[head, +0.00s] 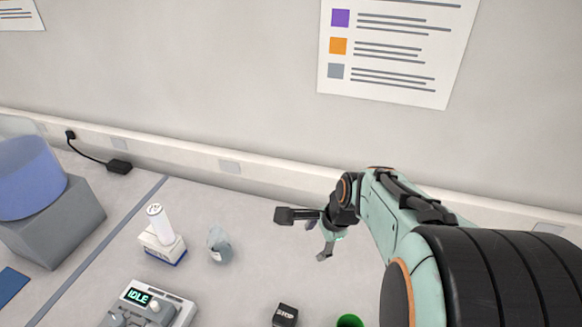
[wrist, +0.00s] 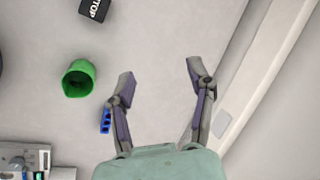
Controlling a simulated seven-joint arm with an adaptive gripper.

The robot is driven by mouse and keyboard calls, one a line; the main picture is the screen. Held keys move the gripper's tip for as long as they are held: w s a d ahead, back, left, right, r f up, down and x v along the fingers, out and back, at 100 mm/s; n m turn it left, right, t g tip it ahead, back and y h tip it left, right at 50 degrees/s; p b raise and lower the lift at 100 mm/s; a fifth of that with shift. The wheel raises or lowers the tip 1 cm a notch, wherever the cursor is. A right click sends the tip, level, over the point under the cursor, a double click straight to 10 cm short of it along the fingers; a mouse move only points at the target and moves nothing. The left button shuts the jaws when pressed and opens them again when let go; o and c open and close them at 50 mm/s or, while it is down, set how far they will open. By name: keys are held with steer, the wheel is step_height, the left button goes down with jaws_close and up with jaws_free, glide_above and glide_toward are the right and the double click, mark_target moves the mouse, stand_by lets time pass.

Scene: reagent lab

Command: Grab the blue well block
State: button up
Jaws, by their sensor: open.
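The blue well block (wrist: 105,121) shows in the wrist view as a small blue piece with dark holes, just left of my gripper's left finger. The finger partly covers it, and I cannot tell whether they touch. I cannot make the block out in the head view. My gripper (wrist: 160,72) is open, with bare pale bench between its fingers. In the head view my gripper (head: 319,241) hangs above the bench near the wall, fingers down.
A green cup (wrist: 79,80) and a black STOP block (wrist: 94,8) stand left of my gripper in the wrist view. The head view shows an IDLE device (head: 151,306), a white box (head: 162,247) and a small grey vessel (head: 219,246). The wall (head: 200,75) is close behind.

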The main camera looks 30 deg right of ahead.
steer(key=s+d+f+m+g+h, duration=0.15)
steer(key=s+d+f+m, duration=0.35)
steer(key=d+f, duration=0.5)
steer(key=s+d+f+m+g, duration=0.1)
steer(key=s+d+f, duration=0.1)
steer(key=s, duration=0.1)
steer(key=s+d+f+g, duration=0.1)
steer(key=s+d+f, duration=0.1)
steer(key=s, duration=0.1)
steer(key=s+d+f+m+g+y, duration=0.1)
steer(key=s+d+f, duration=0.1)
steer(key=s, duration=0.1)
steer(key=shift+s+d+m, duration=0.1)
steer(key=shift+s+m, duration=0.2)
steer(key=shift+s, duration=0.1)
step_height(320, 180, down, 5)
steer(key=shift+r, duration=0.1)
steer(key=shift+w+f, duration=0.1)
steer(key=shift+f, duration=0.6)
steer(key=shift+c, duration=0.3)
jaws_close()
